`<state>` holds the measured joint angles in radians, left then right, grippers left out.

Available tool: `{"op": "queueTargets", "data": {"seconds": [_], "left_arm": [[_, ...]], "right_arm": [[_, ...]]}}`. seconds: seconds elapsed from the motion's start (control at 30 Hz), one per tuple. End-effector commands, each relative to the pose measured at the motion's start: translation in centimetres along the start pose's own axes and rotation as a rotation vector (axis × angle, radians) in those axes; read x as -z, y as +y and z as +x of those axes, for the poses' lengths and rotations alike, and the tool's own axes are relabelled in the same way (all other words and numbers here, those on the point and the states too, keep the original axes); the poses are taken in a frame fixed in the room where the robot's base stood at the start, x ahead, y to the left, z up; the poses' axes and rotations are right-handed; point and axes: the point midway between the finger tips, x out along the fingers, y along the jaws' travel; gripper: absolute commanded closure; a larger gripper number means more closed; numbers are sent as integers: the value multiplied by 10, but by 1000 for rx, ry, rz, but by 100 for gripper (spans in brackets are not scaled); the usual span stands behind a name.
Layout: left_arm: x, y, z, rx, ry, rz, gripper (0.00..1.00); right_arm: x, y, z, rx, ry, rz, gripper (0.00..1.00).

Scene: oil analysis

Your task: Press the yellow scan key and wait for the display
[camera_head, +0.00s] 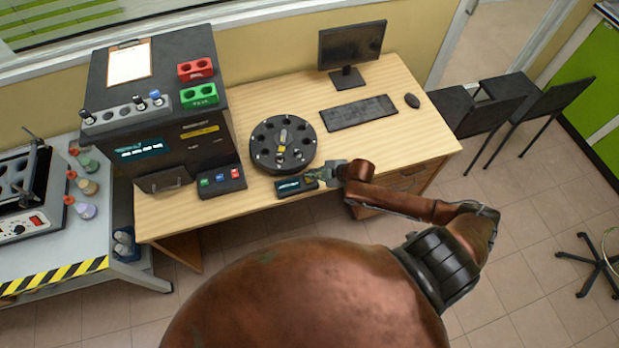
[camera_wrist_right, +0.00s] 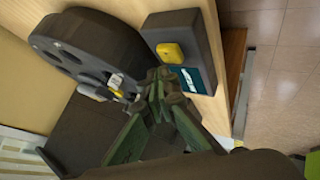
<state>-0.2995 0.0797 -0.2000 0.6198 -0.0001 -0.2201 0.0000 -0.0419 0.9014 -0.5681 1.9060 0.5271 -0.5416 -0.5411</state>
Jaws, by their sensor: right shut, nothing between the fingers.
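The small dark scan unit (camera_head: 290,194) lies near the front edge of the wooden desk, in front of the round carousel. It also shows in the right wrist view (camera_wrist_right: 200,30), with its raised yellow scan key (camera_wrist_right: 170,53) and its teal display (camera_wrist_right: 191,80). The display is lit with pale characters too small to read. My right gripper (camera_head: 316,176) is shut and empty at the right end of the unit. In the right wrist view its fingertips (camera_wrist_right: 167,77) are close to the yellow key; I cannot tell whether they touch it. My left gripper is not in view.
A black carousel (camera_head: 265,157) with round holes stands behind the scan unit. A large dark analyser (camera_head: 205,125) with small coloured buttons stands to the left. A keyboard (camera_head: 358,113), monitor (camera_head: 352,45) and mouse (camera_head: 412,101) are at the back right. The desk's front right is clear.

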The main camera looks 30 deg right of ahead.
Motion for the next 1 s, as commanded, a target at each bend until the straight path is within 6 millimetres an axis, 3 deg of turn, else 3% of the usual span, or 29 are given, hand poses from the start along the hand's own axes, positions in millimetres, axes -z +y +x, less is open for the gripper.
{"op": "queueTargets", "data": {"seconds": [1.0], "left_arm": [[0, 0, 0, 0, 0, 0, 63]], "right_arm": [[-4, -4, 6, 0, 0, 0, 100]]}}
